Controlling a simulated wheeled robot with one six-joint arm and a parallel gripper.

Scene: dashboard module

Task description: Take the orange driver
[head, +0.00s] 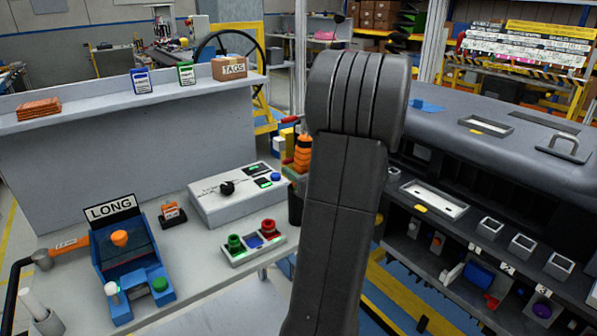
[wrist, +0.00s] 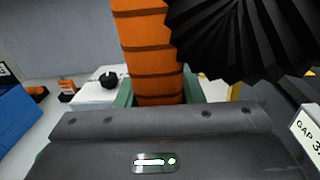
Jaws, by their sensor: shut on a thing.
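The orange driver (wrist: 150,45) shows in the wrist view as a thick ribbed orange handle standing up between the greenish fingers of my gripper (wrist: 158,93). My gripper is shut on it. Its lower end is hidden behind the dark gripper body. In the head view an orange ribbed handle (head: 303,153) shows just left of my arm, partly covered by it. My gripper is hidden behind my arm in that view, and I cannot tell whether the driver is clear of what lies beneath.
A black pleated thing (wrist: 245,40) fills the wrist view's upper right. In the head view, a white control box (head: 225,205) and a red, blue and green button panel (head: 253,243) lie left of my arm. A dark dashboard module (head: 490,165) stands right.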

